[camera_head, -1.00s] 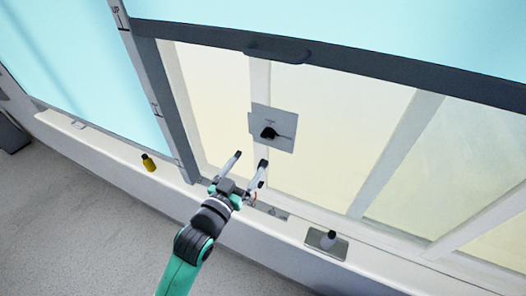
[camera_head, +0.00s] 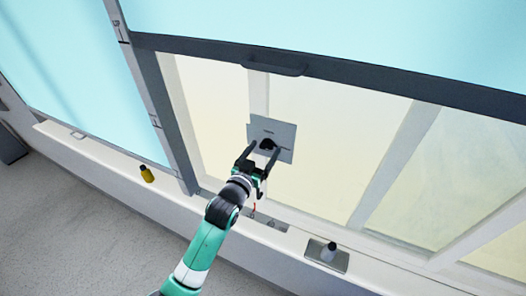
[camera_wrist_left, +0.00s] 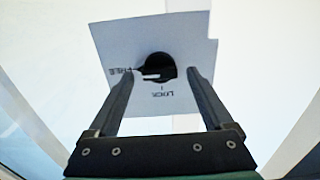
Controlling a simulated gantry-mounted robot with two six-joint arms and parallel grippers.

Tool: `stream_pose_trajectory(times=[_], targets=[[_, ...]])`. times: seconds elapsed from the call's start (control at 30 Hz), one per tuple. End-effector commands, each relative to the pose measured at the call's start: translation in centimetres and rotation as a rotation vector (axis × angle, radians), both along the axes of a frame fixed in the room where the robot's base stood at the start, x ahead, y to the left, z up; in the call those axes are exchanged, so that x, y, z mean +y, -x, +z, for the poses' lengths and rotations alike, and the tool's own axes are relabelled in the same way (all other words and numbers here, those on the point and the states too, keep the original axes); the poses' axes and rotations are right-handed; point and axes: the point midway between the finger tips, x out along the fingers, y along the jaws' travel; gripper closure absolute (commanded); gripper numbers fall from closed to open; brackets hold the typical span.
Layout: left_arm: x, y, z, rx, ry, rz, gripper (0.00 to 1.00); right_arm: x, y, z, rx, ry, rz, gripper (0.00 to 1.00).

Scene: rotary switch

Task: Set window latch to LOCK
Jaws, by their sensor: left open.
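The window latch is a black rotary knob (camera_head: 267,144) on a grey square plate (camera_head: 284,132) fixed to the window. In the left wrist view the knob (camera_wrist_left: 156,70) sits near the middle of the plate (camera_wrist_left: 190,40). The word LOCK is printed below the knob, and another, partly readable word is at its left. A pale mark on the knob points left, toward that word. My left gripper (camera_head: 265,150) is open, with its fingertips at the plate on either side of the knob. Whether they touch the knob I cannot tell. My right gripper is not in view.
A dark bar with a handle (camera_head: 274,68) crosses above the plate.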

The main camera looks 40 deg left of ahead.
Motion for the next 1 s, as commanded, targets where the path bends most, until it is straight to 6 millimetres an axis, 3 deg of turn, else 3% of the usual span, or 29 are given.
stream_pose_trajectory(times=[0.2, 0.67, 1.0], targets=[[0.03, -0.03, 0.0, 0.0, 0.0, 0.0, 0.15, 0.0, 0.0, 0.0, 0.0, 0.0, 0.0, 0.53], [0.01, -0.01, 0.0, 0.0, 0.0, 0.0, 0.98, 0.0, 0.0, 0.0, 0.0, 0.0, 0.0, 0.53], [0.02, 0.0, -0.09, -0.012, 0.036, 0.0, 1.0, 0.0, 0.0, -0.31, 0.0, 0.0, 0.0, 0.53]])
